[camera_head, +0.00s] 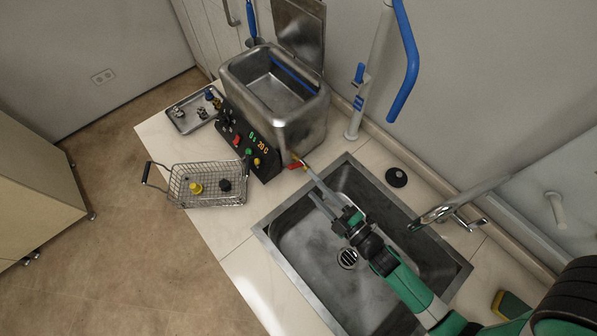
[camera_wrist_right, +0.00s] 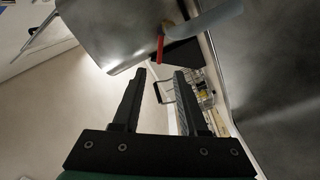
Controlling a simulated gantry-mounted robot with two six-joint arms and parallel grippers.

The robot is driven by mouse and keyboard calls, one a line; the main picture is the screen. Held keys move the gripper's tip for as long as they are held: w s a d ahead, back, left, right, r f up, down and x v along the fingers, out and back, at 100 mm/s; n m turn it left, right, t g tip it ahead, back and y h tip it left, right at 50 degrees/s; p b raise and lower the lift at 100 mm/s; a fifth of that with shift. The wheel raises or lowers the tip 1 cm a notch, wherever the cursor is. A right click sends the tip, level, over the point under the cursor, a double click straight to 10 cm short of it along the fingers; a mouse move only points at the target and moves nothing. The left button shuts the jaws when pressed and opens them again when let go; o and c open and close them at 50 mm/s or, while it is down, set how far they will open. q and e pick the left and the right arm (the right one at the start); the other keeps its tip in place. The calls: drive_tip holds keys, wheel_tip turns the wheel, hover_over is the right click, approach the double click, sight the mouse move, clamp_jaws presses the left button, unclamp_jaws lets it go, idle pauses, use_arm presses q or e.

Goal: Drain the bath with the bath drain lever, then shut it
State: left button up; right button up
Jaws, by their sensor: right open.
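The steel bath (camera_head: 312,132) stands on the counter at the back with its lid up. Its basin looks wet or shiny; the water level cannot be told. The red bath drain lever (camera_head: 297,165) sits on a small brass valve low at the bath's side, with a grey drain tube leading towards the sink. The lever also shows in the right wrist view (camera_wrist_right: 160,47), just past the fingertips. My right gripper (camera_head: 325,200) is over the sink, open and empty, apart from the lever. My left gripper is not in view.
The sink (camera_head: 300,255) lies below my right arm, with a faucet (camera_head: 460,200) to the right. A wire basket (camera_head: 215,198) and a small tray (camera_head: 185,122) of parts stand left of the bath. A black stopper (camera_head: 397,177) lies behind the sink.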

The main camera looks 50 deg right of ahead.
sight(295, 168)
drive_tip(key=w, duration=0.3)
drive_tip(key=w+d, duration=0.1)
drive_tip(key=w, duration=0.5)
drive_tip(key=shift+d, duration=0.15)
clamp_jaws()
